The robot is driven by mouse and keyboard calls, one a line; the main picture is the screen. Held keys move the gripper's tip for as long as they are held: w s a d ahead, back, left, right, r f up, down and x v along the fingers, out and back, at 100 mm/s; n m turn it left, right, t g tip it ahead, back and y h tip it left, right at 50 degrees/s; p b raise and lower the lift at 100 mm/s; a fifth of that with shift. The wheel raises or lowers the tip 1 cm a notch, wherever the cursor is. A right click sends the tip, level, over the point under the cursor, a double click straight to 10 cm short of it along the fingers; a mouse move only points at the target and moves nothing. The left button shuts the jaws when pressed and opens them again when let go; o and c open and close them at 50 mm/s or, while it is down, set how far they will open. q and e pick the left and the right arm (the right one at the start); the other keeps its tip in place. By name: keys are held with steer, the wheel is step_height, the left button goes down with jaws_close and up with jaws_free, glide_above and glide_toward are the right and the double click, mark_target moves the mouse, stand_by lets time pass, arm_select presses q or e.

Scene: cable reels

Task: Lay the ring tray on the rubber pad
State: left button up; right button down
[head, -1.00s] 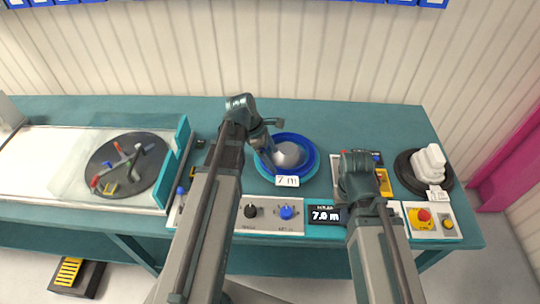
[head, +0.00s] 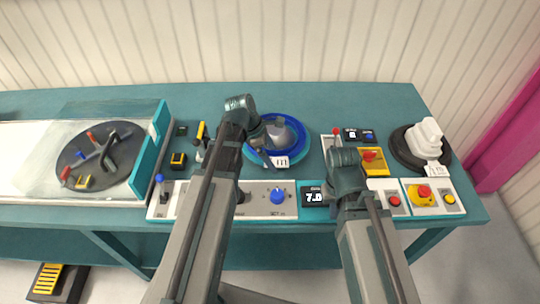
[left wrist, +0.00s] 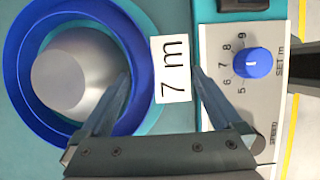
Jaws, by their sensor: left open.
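The ring tray appears to be the round blue tray (head: 300,130) with a silver cone in its middle; it also shows in the left wrist view (left wrist: 16,80). It sits on a teal disc on the bench, with a white "7 m" label (left wrist: 172,69) at its near side. My left gripper (head: 268,155) is open above the tray's near edge. In the left wrist view its fingers (left wrist: 161,73) straddle the label, one over the tray, and hold nothing. The rubber pad may be the black round base (head: 400,150) under a white stack at right. My right gripper's fingers are hidden behind its wrist (head: 345,165).
A control panel (head: 262,210) with knobs lies along the front edge, with a display (head: 313,195). An emergency stop (head: 424,191) is at the right. A dark turntable (head: 75,155) behind a clear guard is at left. The back strip of bench is clear.

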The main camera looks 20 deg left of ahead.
arm_select(q)
jaws_close()
stand_by(0.8)
steer(key=shift+r, duration=0.2)
arm_select(e)
steer(key=shift+r, duration=0.15)
arm_select(q)
steer(key=shift+r+p, duration=0.55)
steer(key=shift+p, duration=0.15)
arm_select(e)
steer(key=shift+r, duration=0.55)
arm_select(q)
steer(key=shift+r, duration=0.1)
arm_select(e)
steer(key=shift+r, duration=0.15)
arm_select(q)
steer(key=shift+r+p, duration=0.25)
steer(key=shift+p, duration=0.15)
arm_select(e)
steer(key=shift+r, duration=0.25)
arm_select(q)
steer(key=shift+r, duration=0.15)
arm_select(e)
steer(key=shift+r, duration=0.15)
